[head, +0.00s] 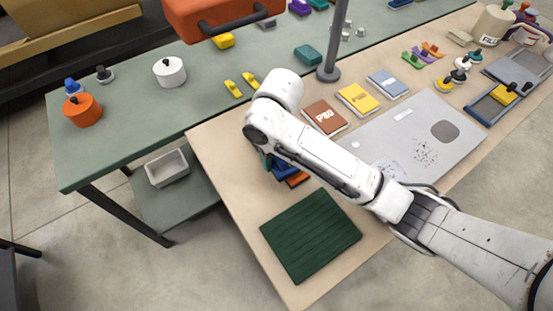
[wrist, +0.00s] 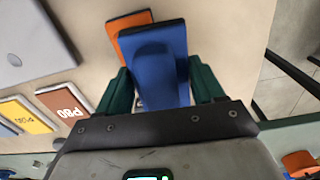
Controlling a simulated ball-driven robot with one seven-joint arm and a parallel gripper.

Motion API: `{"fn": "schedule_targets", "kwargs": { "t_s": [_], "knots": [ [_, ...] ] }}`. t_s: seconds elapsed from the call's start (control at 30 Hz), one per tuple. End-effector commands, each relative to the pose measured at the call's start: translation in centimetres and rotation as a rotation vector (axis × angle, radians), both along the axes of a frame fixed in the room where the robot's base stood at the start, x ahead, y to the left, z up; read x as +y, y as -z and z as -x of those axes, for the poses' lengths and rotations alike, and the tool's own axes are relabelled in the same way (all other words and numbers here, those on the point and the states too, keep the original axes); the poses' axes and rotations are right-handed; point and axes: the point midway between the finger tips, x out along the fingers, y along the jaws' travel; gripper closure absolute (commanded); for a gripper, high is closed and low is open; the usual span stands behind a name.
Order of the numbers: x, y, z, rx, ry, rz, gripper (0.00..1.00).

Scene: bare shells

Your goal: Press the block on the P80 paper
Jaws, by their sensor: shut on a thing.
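The brown P80 paper (head: 324,116) lies flat on the beige table in the head view, with nothing on it. It also shows at the left of the wrist view (wrist: 62,103). My gripper (wrist: 160,68) has its two green fingers on either side of a blue block (wrist: 155,62) and is shut on it. An orange block (wrist: 130,20) lies partly behind the blue one; I cannot tell whether they touch. In the head view my arm hides most of the gripper; the blue block (head: 283,171) and orange block (head: 297,180) show just below it.
A yellow paper (head: 358,99) and a blue paper (head: 388,84) lie right of the P80 paper. A grey panel (head: 455,112) lies beyond my arm. A dark green ribbed mat (head: 310,236) lies near the table's front corner. A lamp post base (head: 328,73) stands behind the papers.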

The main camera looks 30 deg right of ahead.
Motion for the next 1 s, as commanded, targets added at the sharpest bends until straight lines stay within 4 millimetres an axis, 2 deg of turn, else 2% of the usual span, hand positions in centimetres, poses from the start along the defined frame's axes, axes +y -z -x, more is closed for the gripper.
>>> {"fn": "schedule_targets", "kwargs": {
  "t_s": [0.23,0.37,0.47,0.7,0.8,0.9,1.0],
  "knots": [
    [-2.9,-0.2,-1.8,0.003,0.027,0.012,0.57],
    [-5.2,-0.4,-3.1,0.005,0.049,0.019,0.57],
    [-7.8,-0.8,-4.4,0.006,0.074,0.024,0.57],
    [-16.2,-2.1,-7.6,0.005,0.15,0.02,0.57],
    [-19.1,-2.5,-8.4,0.002,0.175,0.01,0.57],
    [-21.1,-2.7,-8.8,-0.001,0.191,0.0,0.57],
    [-22.2,-2.9,-9.0,-0.004,0.2,-0.007,0.57]
  ]
}}
